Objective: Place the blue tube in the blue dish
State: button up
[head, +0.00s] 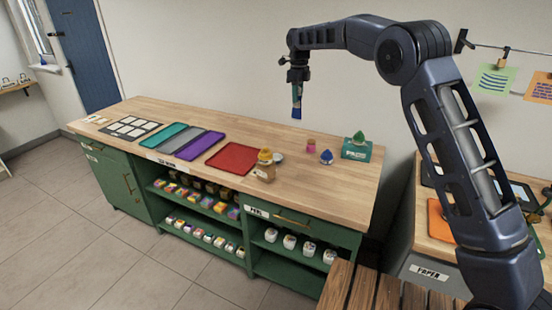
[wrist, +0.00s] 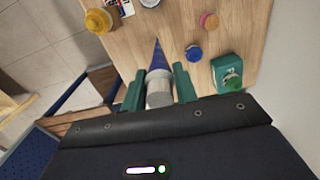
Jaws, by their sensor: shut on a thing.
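My gripper (head: 297,82) is in the air above the wooden counter, pointing down. It is shut on the blue tube (head: 296,103), which hangs below it. In the wrist view my gripper (wrist: 158,88) has its green fingers on either side of the tube's grey end, and the blue tapered part of the tube (wrist: 158,57) points away. A small blue round thing (head: 326,157) stands on the counter below and to the right; it also shows in the wrist view (wrist: 194,53). I cannot tell for sure whether it is the blue dish.
A pink pot (head: 311,145) and a green box (head: 357,151) with a green thing on top stand near the blue one. A yellow-topped jar (head: 264,166) and a red tray (head: 232,158) lie to the left. The counter's front right is clear.

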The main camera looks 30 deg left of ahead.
jog(key=a+f, duration=0.2)
jog(key=a, duration=0.7)
notch_tip(320, 180, down, 20)
jog(key=shift+s+a+r+n, duration=0.15)
jog(key=shift+s+r+n, duration=0.05)
jog(key=shift+n, duration=0.1)
jog(key=shift+f, duration=0.25)
jog(key=o, duration=1)
jog(key=shift+f, duration=0.1)
notch_tip(320, 180, up, 13)
jog(key=shift+f, duration=0.15)
